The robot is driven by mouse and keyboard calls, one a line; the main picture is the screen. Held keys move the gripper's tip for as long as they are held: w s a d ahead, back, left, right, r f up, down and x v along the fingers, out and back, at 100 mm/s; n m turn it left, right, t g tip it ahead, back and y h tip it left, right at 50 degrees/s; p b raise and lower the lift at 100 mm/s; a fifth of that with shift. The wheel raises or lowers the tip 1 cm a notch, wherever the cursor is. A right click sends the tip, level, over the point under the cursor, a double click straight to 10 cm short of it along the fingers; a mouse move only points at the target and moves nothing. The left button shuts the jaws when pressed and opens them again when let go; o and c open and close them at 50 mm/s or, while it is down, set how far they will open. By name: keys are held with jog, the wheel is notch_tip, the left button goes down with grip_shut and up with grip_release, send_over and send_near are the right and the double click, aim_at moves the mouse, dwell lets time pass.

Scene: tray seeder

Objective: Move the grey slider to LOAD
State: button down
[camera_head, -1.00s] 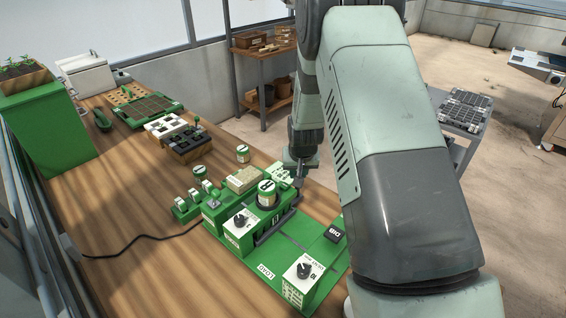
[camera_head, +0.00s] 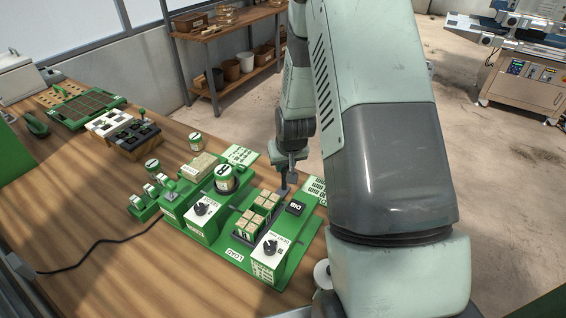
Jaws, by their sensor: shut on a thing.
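The grey slider (camera_head: 240,238) shows as a dark carriage on the green seeder base, between the hopper block and the front dial block. It carries several brown soil blocks in a tray. My gripper (camera_head: 283,190) points down at the slider's far end and is shut on it; the grip itself is small and partly hidden. The LOAD label (camera_head: 234,256) is at the near edge of the base, in front of the slider.
The hopper (camera_head: 225,180) and a dial block (camera_head: 203,217) stand left of the slider. Another dial block (camera_head: 268,258) stands at the right. A black cable (camera_head: 90,246) and wooden tabletop lie to the left. My arm covers the right side.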

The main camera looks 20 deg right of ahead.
jog(key=c, duration=0.9)
grip_release()
jog(key=shift+c, duration=0.2)
jog(key=v, duration=1)
jog(key=shift+r, duration=0.4)
jog(key=shift+s, duration=0.1)
jog(key=s+a+v, duration=0.1)
jog(key=a+v, duration=0.1)
jog(key=v, duration=0.7)
jog(key=s+a+f+v, duration=0.1)
jog(key=v, duration=0.8)
jog(key=s+a+r, duration=0.1)
jog(key=s+r, duration=0.3)
jog(key=s, duration=0.4)
jog(key=s+a+r+t, duration=0.1)
jog(key=s+r, duration=0.3)
jog(key=s, duration=0.4)
jog(key=shift+r, duration=0.15)
